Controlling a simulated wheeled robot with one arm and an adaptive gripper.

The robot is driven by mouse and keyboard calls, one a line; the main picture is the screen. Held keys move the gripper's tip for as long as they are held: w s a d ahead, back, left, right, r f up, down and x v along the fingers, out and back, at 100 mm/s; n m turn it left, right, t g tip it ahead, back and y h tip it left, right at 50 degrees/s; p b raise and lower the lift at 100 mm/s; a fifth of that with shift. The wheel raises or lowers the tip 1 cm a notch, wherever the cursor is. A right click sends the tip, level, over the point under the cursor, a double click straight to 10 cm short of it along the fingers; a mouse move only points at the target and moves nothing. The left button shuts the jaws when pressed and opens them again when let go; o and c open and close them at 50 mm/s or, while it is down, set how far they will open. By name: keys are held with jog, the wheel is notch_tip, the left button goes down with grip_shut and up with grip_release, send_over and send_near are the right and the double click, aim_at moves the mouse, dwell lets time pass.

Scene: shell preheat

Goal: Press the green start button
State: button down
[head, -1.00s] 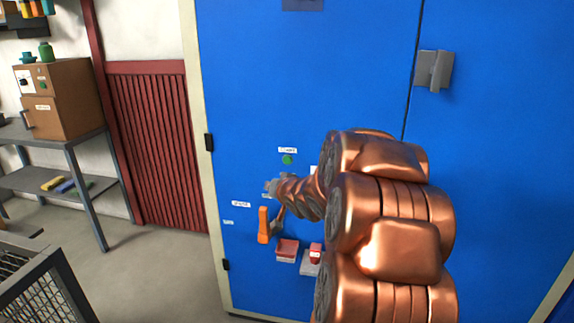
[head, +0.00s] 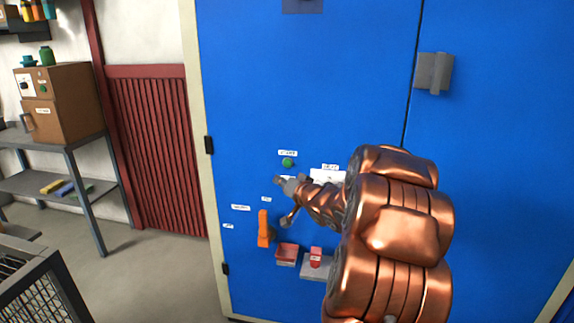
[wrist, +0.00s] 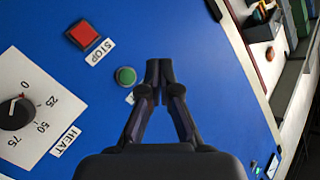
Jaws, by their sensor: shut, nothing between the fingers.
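The round green button (head: 288,162) is on the blue cabinet front, with a small white label just above it in the head view. It also shows in the wrist view (wrist: 126,76), left of the fingertips, with a label partly hidden behind a finger. My gripper (head: 278,181) is just below and slightly left of the button in the head view. In the wrist view my gripper (wrist: 159,68) has its fingertips together and empty. The button looks clear of the fingertips; the exact gap to the panel cannot be told.
A square red STOP button (wrist: 83,36) and a black HEAT dial (wrist: 15,113) are near the green button. An orange handle (head: 263,228) and a red bin (head: 287,254) are lower on the cabinet. A shelf (head: 62,141) with a brown box (head: 60,100) stands left.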

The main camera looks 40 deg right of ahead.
jog(key=w+d+p, duration=0.4)
jog(key=w+d, duration=0.1)
jog(key=d, duration=0.2)
jog(key=shift+p, duration=0.3)
dwell(0.3)
jog(key=shift+w+d+p, duration=0.45)
jog(key=shift+d+p, duration=0.25)
jog(key=shift+p, duration=0.8)
dwell(2.0)
dwell(0.4)
jog(key=shift+s+a, duration=0.5)
jog(key=shift+a, duration=0.2)
jog(key=shift+s+a+b, duration=0.55)
jog(key=shift+s+a, duration=0.15)
jog(key=shift+a, duration=0.35)
jog(key=shift+s+a+b, duration=0.5)
jog(key=shift+s+a, duration=0.2)
jog(key=shift+a, duration=0.3)
